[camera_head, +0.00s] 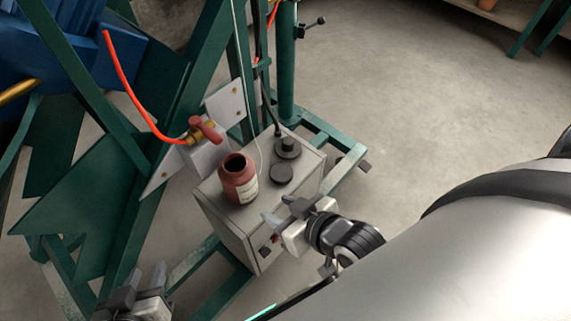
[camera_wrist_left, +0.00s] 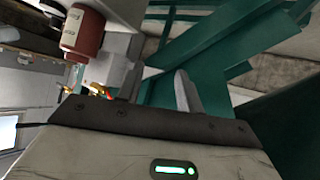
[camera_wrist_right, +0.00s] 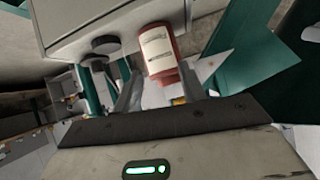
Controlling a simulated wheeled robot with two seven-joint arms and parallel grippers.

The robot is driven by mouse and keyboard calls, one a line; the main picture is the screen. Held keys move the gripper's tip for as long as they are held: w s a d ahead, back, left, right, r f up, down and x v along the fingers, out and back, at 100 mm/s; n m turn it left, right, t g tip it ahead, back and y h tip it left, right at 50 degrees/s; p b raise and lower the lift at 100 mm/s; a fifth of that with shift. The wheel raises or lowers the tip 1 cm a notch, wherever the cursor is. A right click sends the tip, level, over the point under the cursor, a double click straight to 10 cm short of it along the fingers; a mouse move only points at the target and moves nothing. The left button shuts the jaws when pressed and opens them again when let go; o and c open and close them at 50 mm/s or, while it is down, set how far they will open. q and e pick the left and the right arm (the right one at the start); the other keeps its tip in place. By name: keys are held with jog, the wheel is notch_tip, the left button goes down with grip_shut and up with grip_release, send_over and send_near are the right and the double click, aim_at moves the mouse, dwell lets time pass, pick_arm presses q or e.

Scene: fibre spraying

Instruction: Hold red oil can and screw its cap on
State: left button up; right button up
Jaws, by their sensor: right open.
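The red oil can (camera_head: 240,184) stands upright on a grey box, its dark mouth open at the top and a pale label on its side. It also shows in the left wrist view (camera_wrist_left: 82,34) and the right wrist view (camera_wrist_right: 156,48). A round black cap-like disc (camera_head: 281,174) lies on the box right of the can; it also shows in the right wrist view (camera_wrist_right: 106,44). My right gripper (camera_head: 278,210) is open beside the box's right edge, apart from the can. My left gripper (camera_head: 147,274) is low at the left, open and empty in the left wrist view (camera_wrist_left: 158,86).
The grey box (camera_head: 222,214) also bears a black fitting (camera_head: 287,147) with a cable. A valve with a red handle (camera_head: 205,131) and an orange hose (camera_head: 125,87) sits behind the can. Green frame bars (camera_head: 175,125) crowd the left.

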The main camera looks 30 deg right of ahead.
jog(key=o, duration=0.5)
jog(key=shift+o, duration=1)
jog(key=shift+d+r+g, duration=0.25)
jog(key=shift+g, duration=0.05)
notch_tip(320, 180, up, 4)
jog(key=s+d+n+g+h+p, duration=0.2)
jog(key=d+n+g, duration=0.1)
jog(key=g, duration=0.3)
jog(key=w+a+n+g, duration=0.25)
jog(key=w+n, duration=0.35)
jog(key=n, duration=0.4)
jog(key=w+d+r+n+g+h, duration=0.1)
jog(key=w+d+r+n, duration=0.1)
jog(key=w+d+n, duration=0.4)
jog(key=w+n, duration=0.2)
jog(key=shift+w+d+r, duration=0.2)
jog(key=shift+w+r, duration=0.1)
jog(key=shift+r, duration=0.05)
jog(key=shift+f+g, duration=0.1)
jog(key=shift+g, duration=0.15)
